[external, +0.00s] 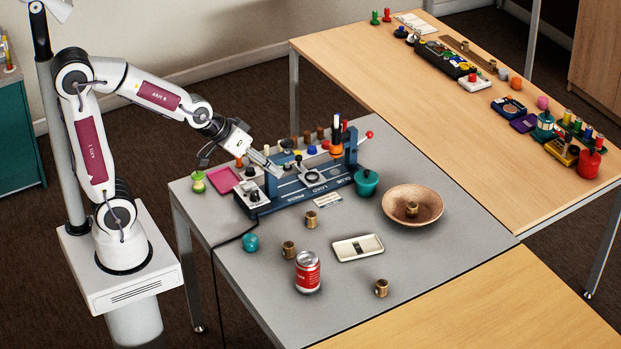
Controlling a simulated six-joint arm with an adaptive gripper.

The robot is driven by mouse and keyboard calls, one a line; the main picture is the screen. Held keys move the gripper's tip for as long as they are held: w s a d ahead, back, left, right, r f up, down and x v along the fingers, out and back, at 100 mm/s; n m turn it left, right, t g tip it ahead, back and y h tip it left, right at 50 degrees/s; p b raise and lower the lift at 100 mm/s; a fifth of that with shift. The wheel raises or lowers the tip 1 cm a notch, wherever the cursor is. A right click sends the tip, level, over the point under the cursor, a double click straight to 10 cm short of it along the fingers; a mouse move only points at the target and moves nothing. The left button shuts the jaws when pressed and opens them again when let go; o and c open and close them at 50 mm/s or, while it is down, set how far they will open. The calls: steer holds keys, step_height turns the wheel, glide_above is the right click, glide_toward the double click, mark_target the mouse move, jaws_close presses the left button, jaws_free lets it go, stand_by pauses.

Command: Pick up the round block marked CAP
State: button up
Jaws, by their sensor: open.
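No marking CAP can be read at this size, so I cannot tell which piece is the round block. Small brass-coloured round pieces stand on the grey table: one left of the red can (288,249), one behind it (311,219) and one near the front edge (381,287). Another brass piece (412,209) sits in the brown bowl (437,210). A teal rounded piece (250,242) lies at the left. My gripper (266,164) is open over the left part of the blue press (305,187), apart from these pieces. Whether it touches the press is unclear.
A red can (308,272) and a white tray (358,248) stand at the front. A teal pot (366,182) is beside the press. A pink tray (222,180) and green-white piece (198,182) are at left. The wooden table (430,130) holds many small items.

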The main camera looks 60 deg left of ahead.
steer(key=w+d+f+n+t, duration=0.1)
steer(key=w+f, duration=0.5)
steer(key=w, duration=0.1)
steer(key=n+t+y, duration=0.2)
steer(key=y, duration=0.2)
glide_above(311, 219)
steer(key=s+d, duration=0.4)
step_height(311, 219, down, 13)
steer(key=a+f, duration=0.1)
steer(key=f, duration=0.1)
steer(key=f+y, duration=0.1)
steer(key=s+a+f+t+y, duration=0.1)
steer(key=f, duration=0.1)
steer(key=shift+s+a+f, duration=0.1)
steer(key=shift+a+f, duration=0.2)
steer(key=shift+a, duration=0.05)
steer(key=shift+s+a+f+y, duration=0.3)
steer(key=shift+f+y, duration=0.2)
steer(key=shift+t, duration=0.3)
steer(key=shift+x, duration=1.25)
